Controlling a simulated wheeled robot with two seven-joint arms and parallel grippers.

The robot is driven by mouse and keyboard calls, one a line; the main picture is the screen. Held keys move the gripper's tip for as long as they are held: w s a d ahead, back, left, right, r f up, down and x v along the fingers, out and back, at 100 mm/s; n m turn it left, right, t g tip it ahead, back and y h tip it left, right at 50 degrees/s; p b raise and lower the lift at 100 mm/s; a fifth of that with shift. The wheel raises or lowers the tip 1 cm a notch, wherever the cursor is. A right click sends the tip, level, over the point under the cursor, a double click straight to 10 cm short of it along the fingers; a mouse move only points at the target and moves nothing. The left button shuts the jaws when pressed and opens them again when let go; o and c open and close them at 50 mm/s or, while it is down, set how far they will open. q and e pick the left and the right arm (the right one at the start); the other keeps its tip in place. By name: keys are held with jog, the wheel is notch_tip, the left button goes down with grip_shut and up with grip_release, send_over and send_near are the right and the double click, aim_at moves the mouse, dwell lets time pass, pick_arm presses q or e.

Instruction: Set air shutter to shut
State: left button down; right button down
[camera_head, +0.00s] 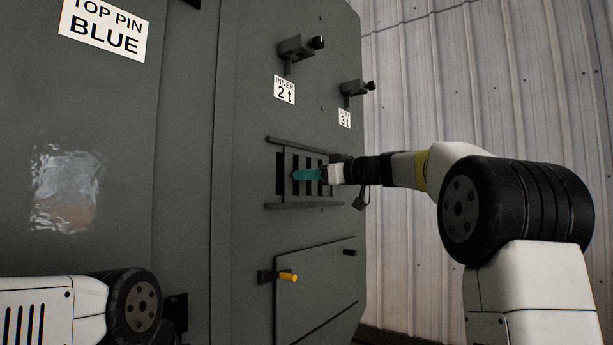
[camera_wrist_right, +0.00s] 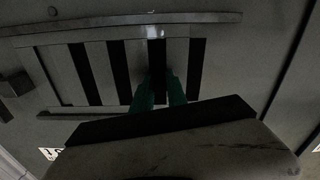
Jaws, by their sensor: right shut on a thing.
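The air shutter (camera_head: 301,160) is a slatted plate between two horizontal rails on the grey enclosure's side face. Dark slots show between its slats, so it stands at least partly open. The shutter also shows in the right wrist view (camera_wrist_right: 103,70), with several dark slots. My right gripper (camera_head: 296,175) has teal fingers and reaches in from the right in front of the slats. Its fingers, also in the right wrist view (camera_wrist_right: 160,92), are shut on a small part of the shutter, which they mostly hide. My left gripper is not in view; only my left arm shows at lower left.
Two latches (camera_head: 296,47) (camera_head: 353,88) with labels stick out above the shutter. A small door (camera_head: 320,290) with a yellow-tipped handle (camera_head: 288,277) is below. A corrugated wall (camera_head: 480,80) stands behind; room at right is free.

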aim_at(287, 174)
dwell(0.3)
jog(key=shift+s+a, duration=0.7)
jog(key=shift+s, duration=0.35)
jog(key=shift+s+a+f, duration=0.1)
jog(key=shift+s+a, duration=0.15)
jog(key=shift+a, duration=0.1)
jog(key=c, duration=1.3)
grip_release()
jog(key=shift+s, duration=0.15)
